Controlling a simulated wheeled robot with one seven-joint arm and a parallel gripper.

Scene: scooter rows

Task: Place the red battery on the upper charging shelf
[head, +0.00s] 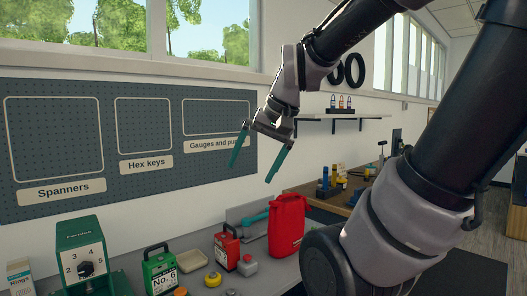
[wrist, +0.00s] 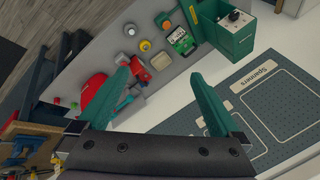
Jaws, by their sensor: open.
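The red battery (head: 227,249), a small red box with a dark handle and a pale label, stands on the grey bench. It also shows in the wrist view (wrist: 141,73), partly hidden by a green finger. My gripper (head: 252,172) is open and empty, in the air above the bench and above the red battery. In the wrist view its two green fingers (wrist: 160,78) are spread apart. A wall shelf (head: 372,117) is farther back, partly behind my arm. I cannot tell whether it is the upper charging shelf.
A red can (head: 287,226) stands close right of the battery. A green battery (head: 160,271) and a green dial unit (head: 83,256) stand left. A grey-red item (head: 247,266) and a yellow round item (head: 212,280) lie in front. The pegboard (head: 60,150) covers the wall.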

